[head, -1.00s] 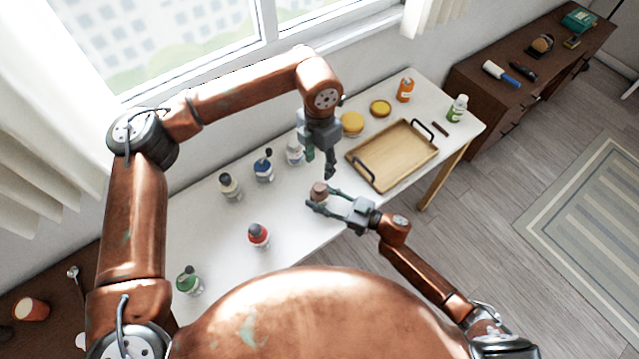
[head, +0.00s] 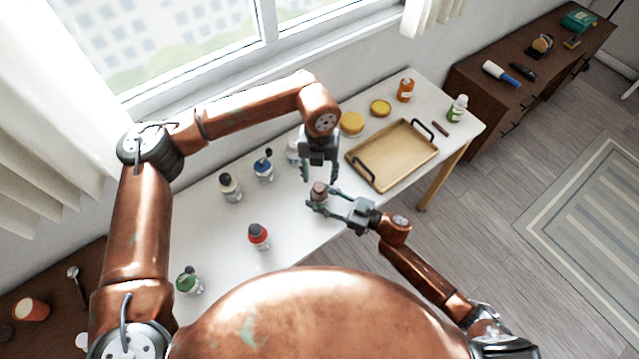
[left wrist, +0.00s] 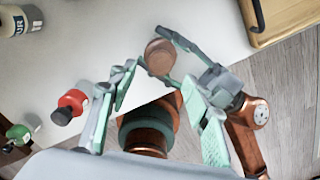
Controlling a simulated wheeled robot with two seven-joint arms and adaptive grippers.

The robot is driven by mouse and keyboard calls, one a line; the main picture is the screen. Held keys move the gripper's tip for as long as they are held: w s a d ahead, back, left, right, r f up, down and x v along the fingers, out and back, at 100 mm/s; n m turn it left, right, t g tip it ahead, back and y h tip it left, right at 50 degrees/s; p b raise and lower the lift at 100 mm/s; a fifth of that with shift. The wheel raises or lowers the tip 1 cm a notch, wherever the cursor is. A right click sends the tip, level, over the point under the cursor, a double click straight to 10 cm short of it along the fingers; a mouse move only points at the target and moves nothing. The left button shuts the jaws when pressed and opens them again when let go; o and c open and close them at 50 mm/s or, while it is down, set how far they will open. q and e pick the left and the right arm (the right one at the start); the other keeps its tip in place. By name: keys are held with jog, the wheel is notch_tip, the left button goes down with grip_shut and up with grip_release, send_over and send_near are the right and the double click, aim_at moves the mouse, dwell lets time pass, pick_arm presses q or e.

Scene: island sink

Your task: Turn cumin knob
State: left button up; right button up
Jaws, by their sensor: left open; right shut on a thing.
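A small jar with a brown round top, which I take for the cumin (head: 319,191), is between the fingers of my right gripper (head: 325,199) near the front edge of the white table. My right gripper is shut on it from the side. My left gripper (head: 320,177) points down just above the jar, with its fingers spread and empty. In the left wrist view the jar's brown top (left wrist: 160,56) shows beyond the open left fingers (left wrist: 158,95). The jar's label is not readable.
A wooden tray with black handles (head: 372,178) lies to the right on the white table (head: 215,255). Yellow lids (head: 380,107) lie behind.

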aim_at(318, 185)
pick_arm(q)
jog(key=shift+f, duration=2.6)
jog(key=shift+c, duration=0.5)
jog(key=c, duration=1.1)
jog(key=shift+m, duration=0.3)
jog(key=m, duration=0.4)
jog(key=shift+m, duration=0.3)
jog(key=m, duration=0.5)
jog(key=shift+a, duration=0.1)
jog(key=m, duration=0.5)
jog(key=shift+w+m, duration=0.15)
jog(key=shift+m, duration=0.25)
jog(key=m, duration=0.5)
jog(key=shift+w+a+m, duration=0.1)
jog(key=shift+m, duration=0.2)
